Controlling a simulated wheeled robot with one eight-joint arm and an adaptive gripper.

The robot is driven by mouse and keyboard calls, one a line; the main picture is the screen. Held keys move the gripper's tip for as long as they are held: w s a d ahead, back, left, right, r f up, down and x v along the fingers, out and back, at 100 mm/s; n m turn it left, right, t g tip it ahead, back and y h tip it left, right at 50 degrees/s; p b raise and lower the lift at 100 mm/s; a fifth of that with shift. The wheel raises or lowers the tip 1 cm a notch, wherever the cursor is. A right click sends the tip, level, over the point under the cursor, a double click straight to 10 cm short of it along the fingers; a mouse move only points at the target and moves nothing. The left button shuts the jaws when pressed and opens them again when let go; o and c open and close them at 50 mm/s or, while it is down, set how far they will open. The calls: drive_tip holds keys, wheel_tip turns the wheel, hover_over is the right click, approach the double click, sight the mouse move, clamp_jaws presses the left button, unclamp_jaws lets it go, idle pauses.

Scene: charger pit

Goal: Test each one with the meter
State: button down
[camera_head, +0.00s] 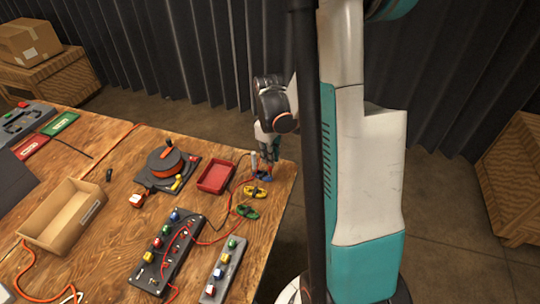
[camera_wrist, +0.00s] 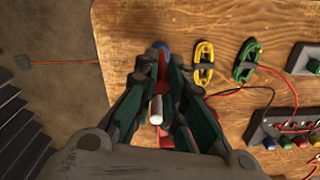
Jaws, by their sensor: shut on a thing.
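My gripper (camera_head: 268,158) is at the far right corner of the wooden table, above a blue coil (camera_head: 263,177). In the wrist view its fingers (camera_wrist: 163,72) are closed around a slim red thing with a white rod end (camera_wrist: 156,105); I cannot tell exactly what it is. Part of the blue coil (camera_wrist: 161,46) shows beyond the fingertips. A yellow coil (camera_head: 254,192) and a green coil (camera_head: 247,212) lie beside it in a row. A dark panel with coloured knobs (camera_head: 168,250) has red wires on it. A grey strip (camera_head: 222,270) carries several coloured knobs.
A red tray (camera_head: 202,188) sits left of the coils. A black device with an orange reel (camera_head: 170,162) and an open cardboard box (camera_head: 93,212) stand farther left. Red wires run across the table near the coils. The table's right edge is close to my gripper.

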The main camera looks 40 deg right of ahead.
drive_tip(key=shift+f+b, duration=0.95)
idle(1.4)
drive_tip(key=c, duration=1.6)
unclamp_jaws()
drive_tip(key=shift+o, duration=0.3)
drive_tip(key=shift+o, duration=1.3)
drive_tip(key=shift+r+p, duration=2.65)
drive_tip(key=shift+r, duration=1.15)
